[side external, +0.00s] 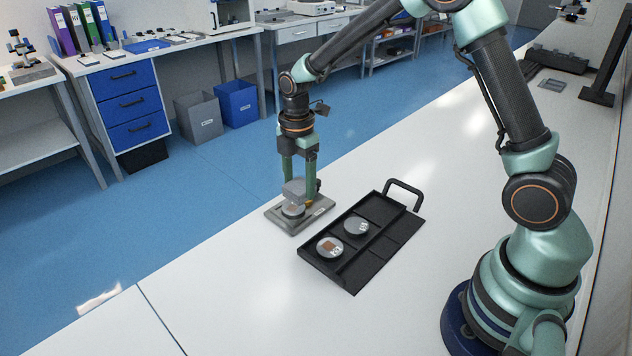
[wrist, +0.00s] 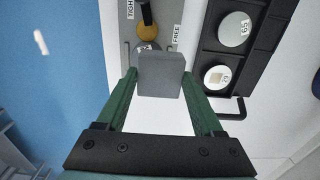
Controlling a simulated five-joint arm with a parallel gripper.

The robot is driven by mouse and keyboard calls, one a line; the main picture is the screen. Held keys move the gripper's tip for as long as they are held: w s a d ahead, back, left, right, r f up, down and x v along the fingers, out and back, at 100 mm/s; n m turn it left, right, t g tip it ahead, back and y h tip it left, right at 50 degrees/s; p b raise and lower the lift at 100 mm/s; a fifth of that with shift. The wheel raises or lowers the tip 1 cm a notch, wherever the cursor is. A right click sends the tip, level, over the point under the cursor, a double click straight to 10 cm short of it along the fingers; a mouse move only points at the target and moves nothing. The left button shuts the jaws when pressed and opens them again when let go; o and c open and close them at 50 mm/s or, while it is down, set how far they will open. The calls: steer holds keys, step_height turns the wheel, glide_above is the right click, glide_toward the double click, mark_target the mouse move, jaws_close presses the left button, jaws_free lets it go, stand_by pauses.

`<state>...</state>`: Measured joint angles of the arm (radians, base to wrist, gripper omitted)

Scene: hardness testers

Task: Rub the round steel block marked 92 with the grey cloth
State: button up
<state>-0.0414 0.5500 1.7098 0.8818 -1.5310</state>
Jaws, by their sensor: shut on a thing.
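My gripper (side external: 301,178) is shut on the grey cloth (side external: 294,189), a thick folded pad that also shows in the wrist view (wrist: 160,72). It holds the cloth just above a round steel block (side external: 292,211) on a grey holder plate (side external: 316,214). Whether cloth and block touch is unclear. In the wrist view the cloth hides most of this block (wrist: 141,46), and I cannot read its number. The holder has an orange-yellow knob (wrist: 148,31) between labels reading TIGHT and FREE.
A black tray (side external: 352,284) with a handle lies right of the holder. It holds two round blocks: one (side external: 356,227) seems marked 65, the other (side external: 330,247) has a brown patch and an unclear number. The white bench is clear in front; its edge is left of the holder.

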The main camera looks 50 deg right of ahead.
steer(key=shift+r, duration=1.8)
steer(key=shift+f, duration=0.1)
